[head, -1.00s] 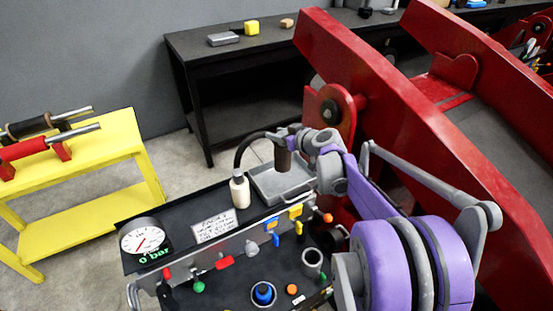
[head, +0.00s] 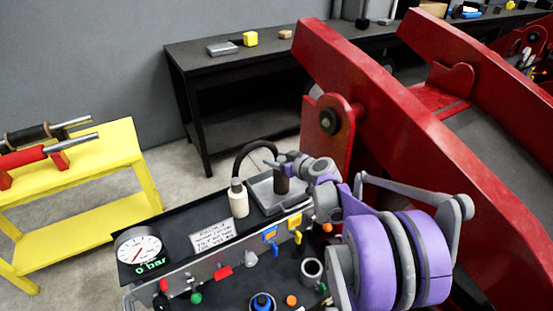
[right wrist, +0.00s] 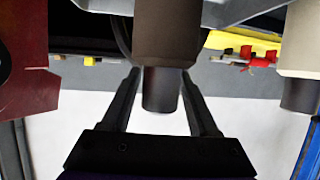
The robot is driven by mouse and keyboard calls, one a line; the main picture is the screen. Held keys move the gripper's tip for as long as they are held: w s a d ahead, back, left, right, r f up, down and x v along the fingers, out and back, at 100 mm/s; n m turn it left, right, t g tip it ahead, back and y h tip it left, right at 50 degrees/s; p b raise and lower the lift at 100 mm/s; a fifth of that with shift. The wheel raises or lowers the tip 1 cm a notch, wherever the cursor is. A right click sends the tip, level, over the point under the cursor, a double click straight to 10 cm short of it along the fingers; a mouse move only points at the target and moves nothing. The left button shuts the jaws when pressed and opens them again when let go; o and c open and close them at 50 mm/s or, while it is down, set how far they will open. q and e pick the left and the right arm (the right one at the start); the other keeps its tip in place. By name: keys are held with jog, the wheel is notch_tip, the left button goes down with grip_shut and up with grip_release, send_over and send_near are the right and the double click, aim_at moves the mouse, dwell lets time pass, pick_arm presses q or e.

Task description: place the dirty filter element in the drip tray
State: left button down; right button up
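The dirty filter element (head: 282,182) is a dark brown upright cylinder over the grey drip tray (head: 258,188). From the head view I cannot tell whether its lower end touches the tray floor. My right gripper (head: 280,164) is at its upper part. In the right wrist view the element (right wrist: 166,45) stands between the two fingers of my right gripper (right wrist: 162,78), whose tips lie close against its sides. A grey edge, probably the tray (right wrist: 225,12), shows at the top there. My left gripper is not in view.
A cream bottle (head: 238,199) stands just left of the tray, and a black hose (head: 245,152) arches behind. A gauge (head: 138,250), a sign (head: 212,233) and valves are at the front. A red tilting frame (head: 400,110) rises at the right.

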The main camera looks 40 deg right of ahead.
jog(key=shift+o, duration=0.3)
jog(key=shift+r, duration=0.1)
jog(key=shift+s+r, duration=0.1)
jog(key=shift+s, duration=0.05)
jog(key=v, duration=1.2)
jog(key=s+a+f+g+y, duration=0.1)
jog(key=s+a+f+g, duration=0.15)
jog(key=a, duration=0.55)
jog(key=s+a+f+g+y, duration=0.1)
jog(key=a+f+g, duration=0.15)
jog(key=a, duration=0.65)
jog(key=s+a+f+g+h, duration=0.1)
jog(key=s+a+f, duration=0.2)
jog(key=s, duration=0.4)
jog(key=s+a+f+g+h, duration=0.1)
jog(key=s+a+f+g, duration=0.1)
jog(key=s+a+f, duration=0.2)
jog(key=s+a, duration=0.1)
jog(key=s, duration=0.2)
jog(key=shift+a, duration=0.4)
jog(key=shift+w, duration=0.1)
